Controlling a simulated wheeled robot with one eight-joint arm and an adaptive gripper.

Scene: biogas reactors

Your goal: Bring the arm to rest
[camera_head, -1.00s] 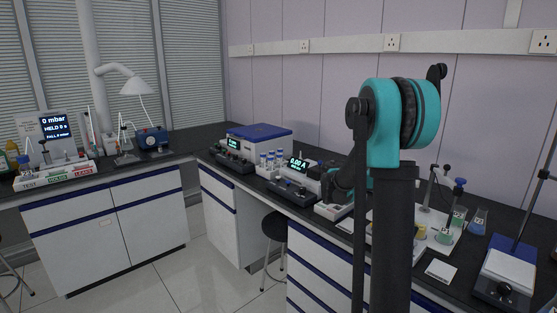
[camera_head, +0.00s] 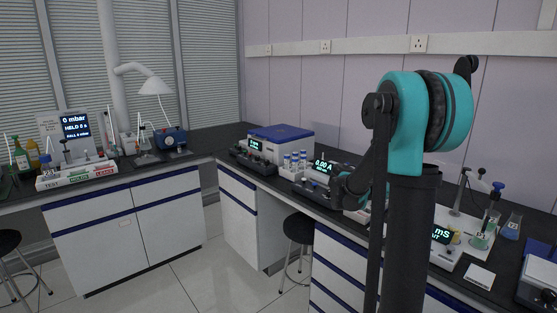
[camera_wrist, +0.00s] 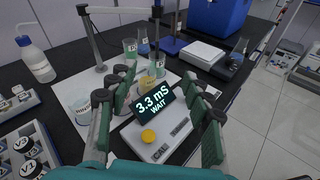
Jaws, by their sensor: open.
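My arm, teal and black, stands upright at the right of the head view, its elbow high over the bench. In the wrist view my gripper (camera_wrist: 166,98) is open, with two green-padded fingers spread apart and nothing held. Between and beyond the fingers is a meter (camera_wrist: 155,104) whose display reads 3.3 mS WAIT, with a yellow button (camera_wrist: 148,136) and a CAL label. In the head view my gripper is mostly hidden behind my own arm. The meter's display (camera_head: 442,235) shows partly there, just right of my arm column.
A wash bottle (camera_wrist: 36,60) and labelled vials (camera_wrist: 30,146) are at left, a blue box (camera_wrist: 217,15) behind. In the head view, a pressure station (camera_head: 75,150) is on the left bench; a stool (camera_head: 298,228) stands on the floor.

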